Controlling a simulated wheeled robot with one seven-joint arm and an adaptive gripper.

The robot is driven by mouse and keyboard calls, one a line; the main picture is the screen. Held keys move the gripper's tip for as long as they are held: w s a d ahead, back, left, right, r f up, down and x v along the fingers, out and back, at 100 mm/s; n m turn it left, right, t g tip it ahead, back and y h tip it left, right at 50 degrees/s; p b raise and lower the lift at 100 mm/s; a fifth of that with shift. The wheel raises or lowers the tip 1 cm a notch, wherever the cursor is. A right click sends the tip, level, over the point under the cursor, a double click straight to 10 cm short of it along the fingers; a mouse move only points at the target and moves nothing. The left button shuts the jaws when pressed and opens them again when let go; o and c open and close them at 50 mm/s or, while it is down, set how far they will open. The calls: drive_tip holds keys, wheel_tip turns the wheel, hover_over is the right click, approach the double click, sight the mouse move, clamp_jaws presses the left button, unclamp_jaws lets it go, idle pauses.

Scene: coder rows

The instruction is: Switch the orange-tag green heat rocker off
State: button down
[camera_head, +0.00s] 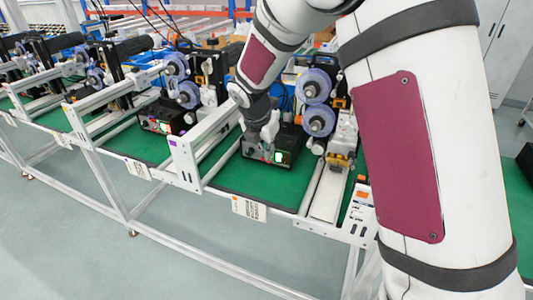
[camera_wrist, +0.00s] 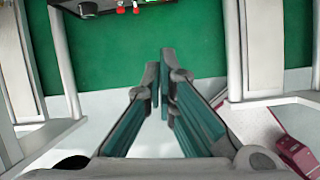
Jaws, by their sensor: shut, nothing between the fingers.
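A black control box (camera_head: 284,145) sits on the green mat, with a lit green rocker (camera_head: 279,156) on its front face. An orange tag (camera_head: 362,195) is on the white end plate to the right of that box. My gripper (camera_head: 267,156) is in front of the box's left part, left of the lit rocker. In the wrist view my gripper (camera_wrist: 159,62) is shut and empty, its fingertips over the green mat. The rocker's tilt is too small to tell.
A purple tag (camera_head: 172,143) is on the end plate to the left. Another black box (camera_head: 160,118) with a lit switch stands further left. White rails flank the green mat (camera_head: 237,180). Blue spools (camera_head: 316,103) stand right of my gripper.

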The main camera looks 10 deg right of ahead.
sight(278, 158)
drive_tip(key=shift+w+a+f+n, duration=0.25)
drive_tip(key=shift+w+f+n, duration=0.15)
drive_tip(key=shift+f, duration=0.15)
drive_tip(key=shift+w+a+f+n, duration=0.3)
drive_tip(key=shift+f+n, duration=0.1)
drive_tip(key=shift+f, duration=0.1)
drive_tip(key=x, duration=0.9)
drive_tip(key=shift+s, duration=0.1)
drive_tip(key=w+d, duration=0.2)
drive_tip(key=shift+w+f+p, duration=0.25)
drive_tip(key=shift+w+p, duration=0.05)
drive_tip(key=shift+p, duration=0.05)
drive_tip(key=shift+w+d+r, duration=0.1)
drive_tip(key=shift+w+d, duration=0.2)
drive_tip(key=shift+w, duration=0.25)
